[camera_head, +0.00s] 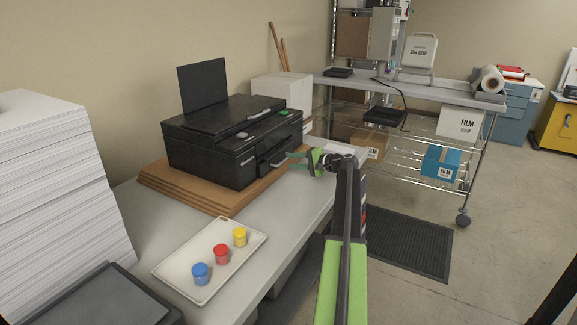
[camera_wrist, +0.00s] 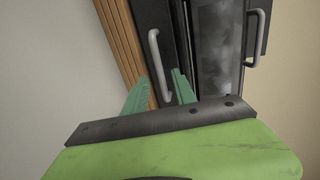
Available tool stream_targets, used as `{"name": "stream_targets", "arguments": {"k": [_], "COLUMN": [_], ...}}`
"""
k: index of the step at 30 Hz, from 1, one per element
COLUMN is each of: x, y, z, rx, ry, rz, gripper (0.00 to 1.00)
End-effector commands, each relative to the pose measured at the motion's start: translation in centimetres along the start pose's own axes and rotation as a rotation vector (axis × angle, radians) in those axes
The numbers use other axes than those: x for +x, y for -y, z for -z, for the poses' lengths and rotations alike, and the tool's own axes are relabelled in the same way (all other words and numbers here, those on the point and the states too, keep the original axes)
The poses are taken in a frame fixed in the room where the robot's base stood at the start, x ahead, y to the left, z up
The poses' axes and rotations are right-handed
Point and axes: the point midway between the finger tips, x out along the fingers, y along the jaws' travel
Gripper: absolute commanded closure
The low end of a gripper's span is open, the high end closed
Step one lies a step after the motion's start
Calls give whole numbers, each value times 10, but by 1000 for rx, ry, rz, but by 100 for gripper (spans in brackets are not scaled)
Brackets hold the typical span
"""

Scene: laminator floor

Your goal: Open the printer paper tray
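The black printer (camera_head: 225,140) sits on a stack of brown boards on the counter, its rear flap upright. Its front has a low drawer (camera_head: 272,159) that looks shut; this is likely the paper tray. In the wrist view a grey bar handle (camera_wrist: 154,50) shows on the dark front panel beside the boards, and a second handle (camera_wrist: 260,38) shows farther right. My gripper (camera_head: 290,160) is open in front of the low drawer. In the wrist view its green fingers (camera_wrist: 161,78) stand apart on either side of the first handle's end. I cannot tell whether they touch it.
A white tray (camera_head: 172,268) with blue, red and yellow jars lies on the counter (camera_head: 130,205) in front of the printer. A tall paper stack (camera_head: 55,190) stands at the left. A wire-shelf cart (camera_head: 400,85) and a dark floor mat (camera_head: 405,243) are to the right.

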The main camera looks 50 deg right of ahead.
Motion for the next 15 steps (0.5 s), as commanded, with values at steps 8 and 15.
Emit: {"name": "stream_targets", "arguments": {"k": [8,15], "x": [18,17], "y": [0,0], "z": [0,0], "rx": [0,0], "ry": [-1,-1], "rz": [0,0], "gripper": [67,75]}}
